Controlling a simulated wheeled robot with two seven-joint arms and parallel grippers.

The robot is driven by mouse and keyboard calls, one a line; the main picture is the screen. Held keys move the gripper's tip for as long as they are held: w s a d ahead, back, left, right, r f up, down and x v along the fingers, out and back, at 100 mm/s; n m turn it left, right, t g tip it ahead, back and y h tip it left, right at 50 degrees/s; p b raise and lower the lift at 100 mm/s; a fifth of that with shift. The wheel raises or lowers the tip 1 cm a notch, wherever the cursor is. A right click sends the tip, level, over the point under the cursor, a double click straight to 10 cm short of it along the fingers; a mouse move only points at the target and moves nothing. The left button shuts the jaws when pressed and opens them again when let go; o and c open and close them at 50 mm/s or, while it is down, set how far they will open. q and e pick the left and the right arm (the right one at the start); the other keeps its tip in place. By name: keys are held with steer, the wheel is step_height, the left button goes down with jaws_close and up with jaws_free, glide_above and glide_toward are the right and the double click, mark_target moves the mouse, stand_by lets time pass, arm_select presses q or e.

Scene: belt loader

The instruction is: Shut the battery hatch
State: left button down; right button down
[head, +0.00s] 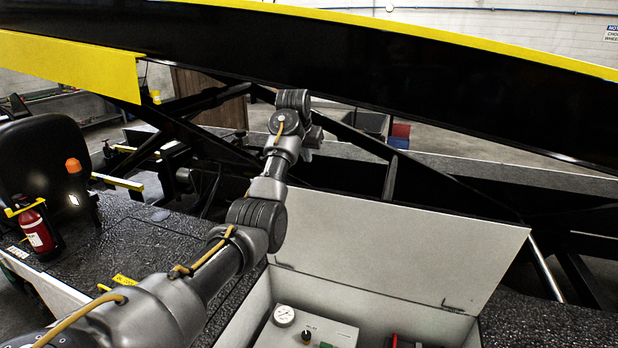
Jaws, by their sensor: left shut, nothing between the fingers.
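The battery hatch (400,250) is a pale grey flat lid standing open, tilted up from the rear edge of a grey box. Its inner face is turned towards me, with hinge marks along its lower edge. The open box (262,310) shows below it. My left arm comes in from the lower left and passes left of the lid. My left gripper (314,136) is at the far end of that arm, beyond the lid's upper left corner. It is shut and empty; its fingertips are mostly hidden behind my wrist. My right gripper is out of view.
Inside the box are a gauge (284,315) and a knob panel. A long black and yellow conveyor boom (400,75) slopes above and behind the lid. A seat (42,165) and a red extinguisher (37,232) stand left on the black textured deck (130,245).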

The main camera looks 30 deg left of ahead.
arm_select(q)
steer(key=shift+w+a+f, duration=0.1)
steer(key=shift+w+f, duration=0.1)
steer(key=shift+f, duration=2.2)
steer(key=shift+w+a+f, duration=0.1)
steer(key=shift+w+f, duration=0.05)
steer(key=shift+f, duration=2.2)
steer(key=shift+d+f, duration=0.1)
